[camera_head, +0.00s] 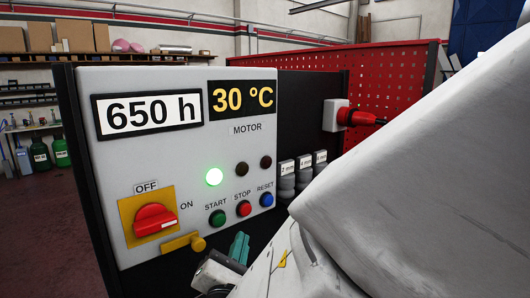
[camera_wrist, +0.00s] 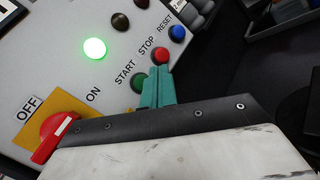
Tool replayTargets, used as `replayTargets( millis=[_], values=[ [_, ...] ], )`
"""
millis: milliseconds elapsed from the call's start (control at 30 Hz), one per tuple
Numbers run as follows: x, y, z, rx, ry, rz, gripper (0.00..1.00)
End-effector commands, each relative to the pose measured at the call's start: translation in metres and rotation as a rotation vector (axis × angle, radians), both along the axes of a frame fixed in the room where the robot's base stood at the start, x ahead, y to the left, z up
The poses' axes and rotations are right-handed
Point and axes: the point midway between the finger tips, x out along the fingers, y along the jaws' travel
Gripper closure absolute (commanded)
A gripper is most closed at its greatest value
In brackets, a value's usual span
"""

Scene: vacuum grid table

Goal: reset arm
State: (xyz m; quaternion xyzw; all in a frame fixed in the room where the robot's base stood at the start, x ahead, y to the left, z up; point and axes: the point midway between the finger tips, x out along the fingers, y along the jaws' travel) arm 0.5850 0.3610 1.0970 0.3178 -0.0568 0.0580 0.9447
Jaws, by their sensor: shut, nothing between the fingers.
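My arm covers the right side of the head view. My gripper (camera_head: 240,244) has teal fingers and is in front of the lower part of the control panel (camera_head: 150,80). In the wrist view my gripper (camera_wrist: 157,80) is shut with nothing between its fingers. Its tips overlap the picture near the green START button (camera_wrist: 138,83) and red STOP button (camera_wrist: 161,55); I cannot tell whether they touch the panel. The green lamp (camera_head: 214,177) is lit. The red rotary switch (camera_head: 155,219) sits on a yellow plate at the lower left of the panel.
The panel shows "650 h" (camera_head: 147,111) and "30 °C" (camera_head: 243,99). A blue RESET button (camera_head: 266,199) is at its right. Open floor (camera_head: 45,235) lies at the left.

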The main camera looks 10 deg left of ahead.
Motion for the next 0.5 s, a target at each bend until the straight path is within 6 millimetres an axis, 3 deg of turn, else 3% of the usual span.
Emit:
replayTargets(
  millis=[400, 500],
  values=[
    [0.0, 0.0, -0.001, -0.009, 0.006, -0.004, 1.0],
    [0.002, -0.013, -0.012, -0.013, 0.054, -0.061, 1.0]
  ],
)
